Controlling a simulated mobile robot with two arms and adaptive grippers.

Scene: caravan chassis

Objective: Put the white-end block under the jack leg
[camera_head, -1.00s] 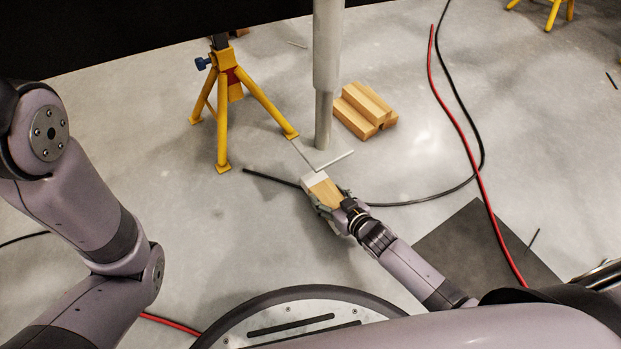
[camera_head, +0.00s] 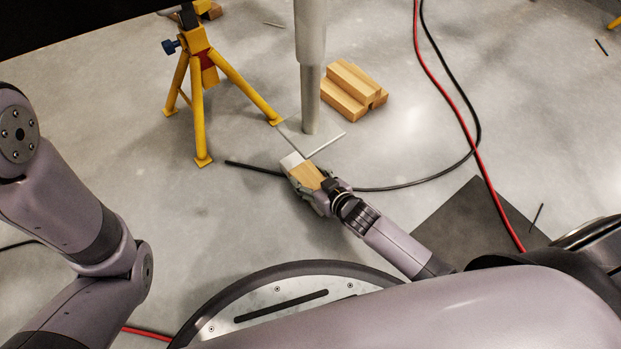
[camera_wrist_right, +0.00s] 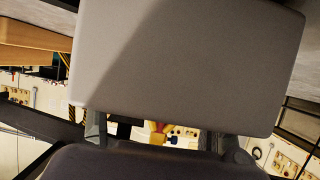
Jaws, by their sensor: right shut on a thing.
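The white-end block (camera_head: 303,175) is pale wood with a white end that points up and left in the head view. My right gripper (camera_head: 312,187) is shut on its wooden part, low near the floor. The jack leg (camera_head: 311,70) is a grey upright tube, and its lower end is just beyond and to the right of the block's white end. The block is beside the leg, not beneath it. In the right wrist view a pale grey face, probably the block's white end (camera_wrist_right: 185,65), fills most of the picture. My left arm shows, but its gripper is out of view.
Thin pale strips (camera_head: 327,143) lie on the floor by the leg. A yellow jack stand (camera_head: 205,85) stands left of it. Stacked wooden blocks (camera_head: 352,90) lie to its right. A black cable (camera_head: 420,184) runs behind my gripper; a red one (camera_head: 450,90) lies right.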

